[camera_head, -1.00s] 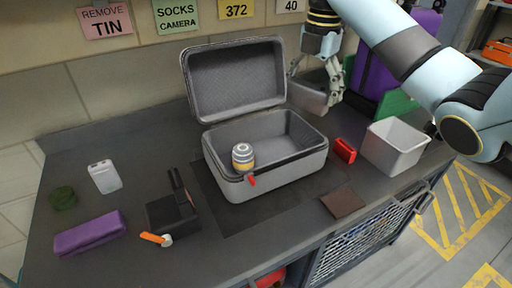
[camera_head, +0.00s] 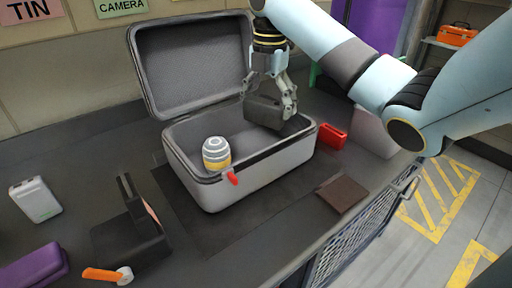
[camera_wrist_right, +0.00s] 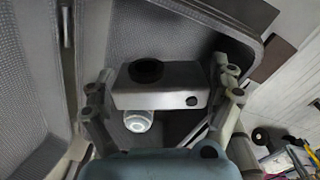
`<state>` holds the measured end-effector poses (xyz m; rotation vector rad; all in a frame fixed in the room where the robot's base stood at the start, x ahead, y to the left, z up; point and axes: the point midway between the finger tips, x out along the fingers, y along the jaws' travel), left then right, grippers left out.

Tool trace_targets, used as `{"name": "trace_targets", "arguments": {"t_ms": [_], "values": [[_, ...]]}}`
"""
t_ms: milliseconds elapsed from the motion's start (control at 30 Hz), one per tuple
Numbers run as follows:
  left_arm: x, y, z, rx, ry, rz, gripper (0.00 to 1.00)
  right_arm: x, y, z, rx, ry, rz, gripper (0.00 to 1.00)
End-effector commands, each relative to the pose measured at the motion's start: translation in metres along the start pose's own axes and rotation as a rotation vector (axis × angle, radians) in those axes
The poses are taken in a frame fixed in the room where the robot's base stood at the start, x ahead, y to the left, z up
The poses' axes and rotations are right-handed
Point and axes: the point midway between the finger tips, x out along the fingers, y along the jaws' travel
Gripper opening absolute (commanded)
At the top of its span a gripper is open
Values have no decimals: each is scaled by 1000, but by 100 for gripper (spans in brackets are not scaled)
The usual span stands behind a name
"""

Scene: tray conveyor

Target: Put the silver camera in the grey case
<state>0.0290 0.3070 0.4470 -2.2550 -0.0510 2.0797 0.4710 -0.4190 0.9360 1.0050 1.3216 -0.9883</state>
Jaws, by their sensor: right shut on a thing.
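The silver camera (camera_head: 264,112) is a dark grey box in this light, held between the fingers of my right gripper (camera_head: 270,102). In the right wrist view the camera (camera_wrist_right: 157,86) shows a dark round lens, with a finger on each side. The open grey case (camera_head: 265,172) stands on the bench with its lid (camera_head: 190,68) raised. The gripper and camera are over the right rear part of the case, at about its rim; whether the camera touches the case floor I cannot tell. My left gripper is not in view.
A silver and yellow tin (camera_head: 216,154) is in the case's front left. A red block (camera_head: 331,136), brown wallet-like item (camera_head: 342,194) and white bin (camera_head: 373,134) lie to the right.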

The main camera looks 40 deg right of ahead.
Motion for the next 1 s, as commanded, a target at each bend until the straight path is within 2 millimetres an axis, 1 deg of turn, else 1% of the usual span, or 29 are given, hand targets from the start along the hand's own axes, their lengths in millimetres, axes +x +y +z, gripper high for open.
{"name": "trace_targets", "arguments": {"t_ms": [33,167,300,400,500,733,867,900,967,1000], "values": [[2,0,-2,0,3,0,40,12,-1,-1,1,4,-4,53],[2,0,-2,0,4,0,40,30,-1,0,1,2,-3,53],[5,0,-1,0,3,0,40,55,-2,-1,0,3,-3,53],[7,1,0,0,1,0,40,69,-2,0,1,1,-3,53],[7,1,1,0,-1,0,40,73,-1,0,0,0,-1,53],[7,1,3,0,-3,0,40,73,-1,0,0,0,-1,53],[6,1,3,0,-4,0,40,76,-1,0,0,1,-1,53],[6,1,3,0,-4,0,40,77,-1,0,0,1,-1,93],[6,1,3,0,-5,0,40,77,-1,0,0,1,-1,100],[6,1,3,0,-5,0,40,77,-1,0,0,1,-1,100]]}}
